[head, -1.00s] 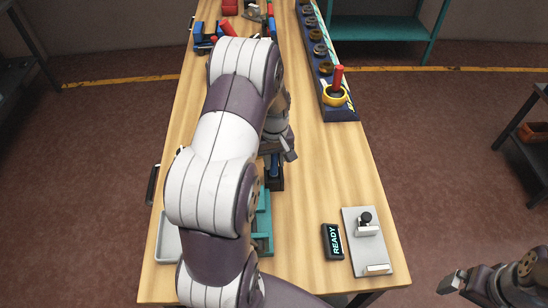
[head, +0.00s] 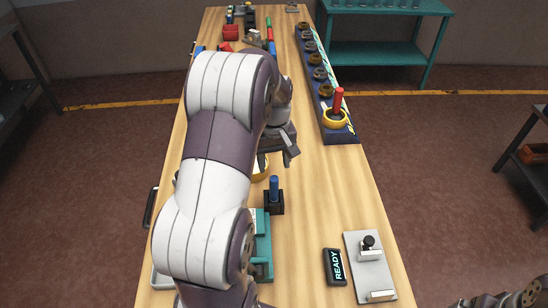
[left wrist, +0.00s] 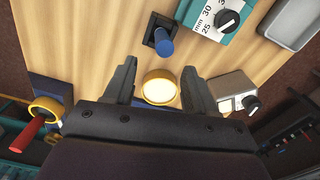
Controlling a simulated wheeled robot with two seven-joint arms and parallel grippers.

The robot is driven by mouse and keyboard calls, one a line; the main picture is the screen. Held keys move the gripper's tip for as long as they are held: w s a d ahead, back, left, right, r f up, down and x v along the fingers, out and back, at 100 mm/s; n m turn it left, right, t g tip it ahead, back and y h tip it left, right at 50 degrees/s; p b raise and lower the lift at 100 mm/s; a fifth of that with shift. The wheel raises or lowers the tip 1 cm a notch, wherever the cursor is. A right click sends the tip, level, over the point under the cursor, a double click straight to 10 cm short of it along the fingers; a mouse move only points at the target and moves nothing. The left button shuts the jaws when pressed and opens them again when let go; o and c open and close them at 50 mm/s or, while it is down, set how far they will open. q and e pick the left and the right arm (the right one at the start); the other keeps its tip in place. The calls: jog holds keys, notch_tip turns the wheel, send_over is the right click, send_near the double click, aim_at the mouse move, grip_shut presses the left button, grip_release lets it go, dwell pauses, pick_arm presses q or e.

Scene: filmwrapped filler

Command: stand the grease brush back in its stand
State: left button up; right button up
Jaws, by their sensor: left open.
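The grease brush, seen as a blue handle (head: 274,188), stands upright in a small dark square stand (head: 274,207) near the middle of the bench. In the left wrist view the blue handle (left wrist: 162,44) rises from the dark stand (left wrist: 152,27); any bristles are hidden. My left gripper (head: 290,153) is open and empty, apart from the brush and just beyond it. In the left wrist view its two fingers (left wrist: 158,84) are spread, with a yellow-rimmed pot (left wrist: 159,87) of pale content showing between them. Only a sliver of my right arm shows at the lower right.
A red-handled tool (head: 338,101) stands in a yellow ring (head: 335,118) at the near end of a dark rack. A teal device (head: 262,246) stands close to the stand. A READY display (head: 335,266) and grey plate (head: 369,270) lie near right. The bench's right middle is clear.

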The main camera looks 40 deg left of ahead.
pick_arm(q)
notch_tip(320, 180, up, 3)
jog(key=shift+f, duration=0.1)
jog(key=shift+s+d+r+m, duration=0.1)
jog(key=shift+d+r+m, duration=0.15)
jog(key=shift+d, duration=0.45)
jog(key=s+d+f+m+t, duration=0.1)
jog(key=s+d+f+m, duration=0.2)
jog(key=s+d+m, duration=0.7)
jog(key=s+d, duration=0.1)
jog(key=d, duration=0.4)
jog(key=shift+f, duration=0.35)
jog(key=shift+s, duration=0.15)
